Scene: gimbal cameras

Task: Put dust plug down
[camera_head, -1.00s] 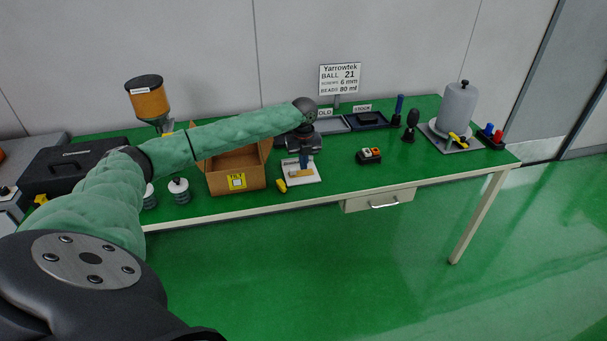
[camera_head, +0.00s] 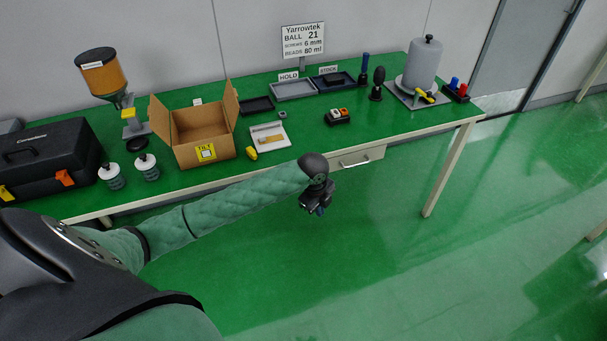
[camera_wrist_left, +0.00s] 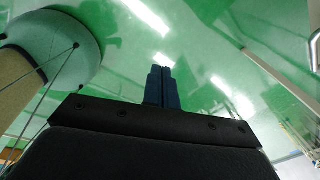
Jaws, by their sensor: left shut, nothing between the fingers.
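My left gripper (camera_head: 318,208) hangs out in front of the table's front edge, below the drawer. The wrist view shows its two blue fingers (camera_wrist_left: 161,86) together with nothing between them. No object that I can surely name as the dust plug shows. A small grey piece (camera_head: 283,115) stands at the back of a white tray (camera_head: 281,146), which also bears a tan piece (camera_head: 271,138). A small black tray (camera_head: 256,106) lies behind it. The grey tray marked HOLD (camera_head: 292,91) and the dark tray marked STOCK (camera_head: 336,83) lie further back. My right gripper is out of view.
An open cardboard box (camera_head: 203,137), a yellow object (camera_head: 251,154) and a black toolbox (camera_head: 48,160) stand on the green table. A two-button box (camera_head: 338,116) and a grey bell jar (camera_head: 425,65) stand to the right. The floor before the table is clear.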

